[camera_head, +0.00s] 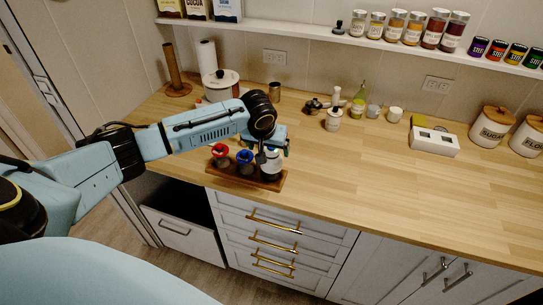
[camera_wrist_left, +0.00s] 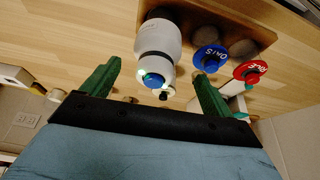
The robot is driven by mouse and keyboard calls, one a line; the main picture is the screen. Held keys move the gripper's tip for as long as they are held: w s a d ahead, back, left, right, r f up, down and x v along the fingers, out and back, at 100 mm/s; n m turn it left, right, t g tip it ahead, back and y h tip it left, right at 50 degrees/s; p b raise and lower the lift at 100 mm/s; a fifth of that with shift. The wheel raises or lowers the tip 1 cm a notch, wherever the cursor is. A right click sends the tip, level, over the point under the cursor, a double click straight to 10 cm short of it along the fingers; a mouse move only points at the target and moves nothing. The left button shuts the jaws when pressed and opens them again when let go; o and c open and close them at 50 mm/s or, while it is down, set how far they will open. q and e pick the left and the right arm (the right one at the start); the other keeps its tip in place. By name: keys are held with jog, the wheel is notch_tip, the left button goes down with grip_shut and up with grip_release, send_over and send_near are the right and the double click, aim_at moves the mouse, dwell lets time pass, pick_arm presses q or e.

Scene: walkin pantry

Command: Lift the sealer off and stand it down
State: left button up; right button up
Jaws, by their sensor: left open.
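The sealer (camera_head: 273,158) is white and rounded. It stands at the right end of a dark wooden tray (camera_head: 240,181), over a dark jar. In the left wrist view the sealer (camera_wrist_left: 158,42) shows a blue-green tip pointing between my fingers. My left gripper (camera_wrist_left: 155,90) is open, its green fingers on either side of that tip with gaps showing; it holds nothing. In the head view the left gripper (camera_head: 272,140) is just above the sealer. My right gripper is not seen.
The wooden counter (camera_head: 330,170) is clear right of the tray. Behind stand a white pot (camera_head: 221,86), a small white jar (camera_head: 333,119) and a green bottle (camera_head: 358,98). A white box (camera_head: 434,142) and canisters (camera_head: 491,127) are further right.

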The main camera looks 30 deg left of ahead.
pick_arm(q)
jog(key=shift+d+x, duration=0.1)
jog(key=shift+x, duration=1.05)
jog(key=shift+d+x, duration=0.15)
jog(key=shift+x, duration=1)
jog(key=shift+c, duration=0.4)
jog(key=c, duration=1.2)
notch_tip(320, 180, up, 10)
jog(key=shift+f, duration=0.1)
jog(key=shift+r, duration=0.45)
jog(key=shift+r+p, duration=1.2)
jog(key=shift+p, duration=1.05)
jog(key=shift+d, duration=0.1)
